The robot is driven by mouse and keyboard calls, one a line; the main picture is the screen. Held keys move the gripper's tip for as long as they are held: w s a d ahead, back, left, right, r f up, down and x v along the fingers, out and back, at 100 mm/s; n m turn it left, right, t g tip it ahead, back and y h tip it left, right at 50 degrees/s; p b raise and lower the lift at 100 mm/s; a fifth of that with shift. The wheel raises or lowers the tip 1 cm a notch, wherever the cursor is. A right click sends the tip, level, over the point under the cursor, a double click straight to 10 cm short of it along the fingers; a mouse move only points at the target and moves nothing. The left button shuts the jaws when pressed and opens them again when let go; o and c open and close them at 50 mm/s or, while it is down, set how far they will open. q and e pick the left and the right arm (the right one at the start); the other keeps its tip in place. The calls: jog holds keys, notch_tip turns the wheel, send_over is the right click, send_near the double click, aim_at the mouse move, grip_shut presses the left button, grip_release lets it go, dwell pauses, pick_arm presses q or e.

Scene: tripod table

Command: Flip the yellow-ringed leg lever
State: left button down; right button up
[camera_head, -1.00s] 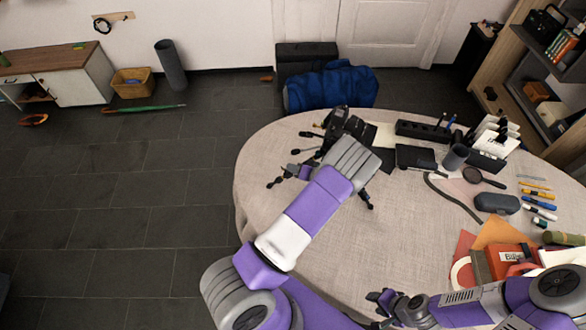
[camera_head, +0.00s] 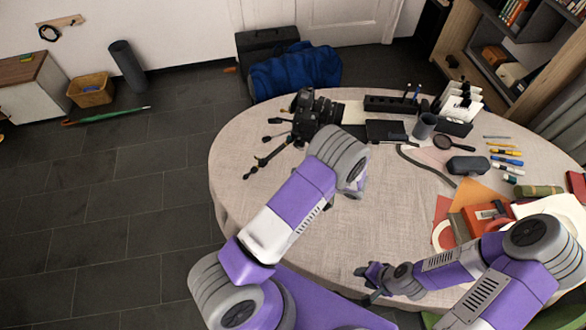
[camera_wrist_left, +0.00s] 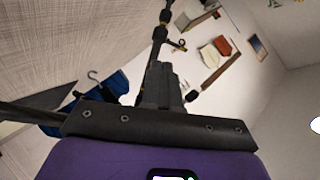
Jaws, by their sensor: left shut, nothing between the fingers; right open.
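The black tripod (camera_head: 277,148) with a camera (camera_head: 316,108) on top lies on the far left part of the round table, its legs spread left. In the left wrist view a dark leg (camera_wrist_left: 158,36) runs down toward my left gripper (camera_wrist_left: 165,85). A small lever with a yellowish band (camera_wrist_left: 178,45) sticks out beside this leg. My left gripper is shut and empty, close to the leg; contact cannot be told. In the head view its fingers are hidden by my wrist. My right gripper (camera_head: 368,281) is open and empty over the front table edge.
Markers, a case (camera_head: 467,166) and a red box (camera_head: 485,217) fill the right side. A blue bag (camera_head: 295,70) is on the floor behind.

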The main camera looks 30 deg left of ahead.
aim_at(258, 159)
jog(key=shift+f+b, duration=0.85)
jog(key=shift+f, duration=0.15)
pick_arm(q)
jog(key=a, duration=0.1)
jog(key=a+r+m+g+y, duration=0.1)
jog(key=w+a+y, duration=0.1)
jog(key=a, duration=0.1)
jog(key=shift+a+r+m+g, duration=0.1)
jog(key=shift+r+m+g, duration=0.15)
jog(key=shift+m+g, duration=0.05)
jog(key=shift+a, duration=0.1)
jog(key=x, duration=0.9)
jog(key=shift+a, duration=0.4)
jog(key=shift+d+f, duration=0.1)
jog(key=shift+f, duration=0.05)
pick_arm(e)
jog(key=shift+a, duration=0.1)
